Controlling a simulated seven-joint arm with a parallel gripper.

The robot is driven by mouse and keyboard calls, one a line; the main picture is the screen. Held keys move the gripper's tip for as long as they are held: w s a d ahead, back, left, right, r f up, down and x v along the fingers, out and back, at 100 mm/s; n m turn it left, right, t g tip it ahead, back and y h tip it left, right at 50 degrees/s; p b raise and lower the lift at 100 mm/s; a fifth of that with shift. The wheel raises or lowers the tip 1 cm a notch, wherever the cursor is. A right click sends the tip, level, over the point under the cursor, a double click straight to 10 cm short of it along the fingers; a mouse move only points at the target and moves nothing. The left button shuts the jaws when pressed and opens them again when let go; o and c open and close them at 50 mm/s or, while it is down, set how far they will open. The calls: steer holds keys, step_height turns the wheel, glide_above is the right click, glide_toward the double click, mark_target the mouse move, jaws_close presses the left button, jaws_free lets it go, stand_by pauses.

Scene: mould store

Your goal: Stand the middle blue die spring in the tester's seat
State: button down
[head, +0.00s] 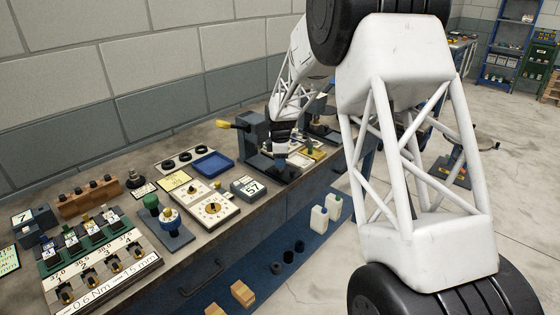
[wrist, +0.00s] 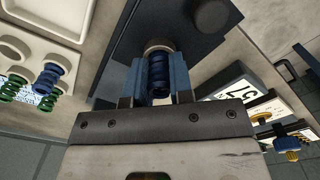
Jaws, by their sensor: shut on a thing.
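In the wrist view my gripper (wrist: 158,78) has its two blue fingers shut on a blue coil spring (wrist: 159,82). The spring stands lengthwise between the fingers, over the dark base plate of the tester (wrist: 190,58). A pale round ring, seemingly the seat (wrist: 157,46), shows at the spring's far end; I cannot tell whether they touch. In the head view the tester (head: 257,130) is a dark grey press with a yellow-tipped lever. My gripper (head: 281,150) is low over its base plate, and the held spring is too small to make out there.
In the wrist view a white tray (wrist: 70,52) at left holds another blue spring (wrist: 50,76) and green springs (wrist: 14,87). A readout marked 57 (head: 248,188) stands beside the tester. A blue tray (head: 212,164) and a white fixture board (head: 205,200) lie on the bench left of it.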

stand_by(0.3)
steer(key=c, duration=0.5)
jaws_free()
steer(key=shift+r, duration=3.7)
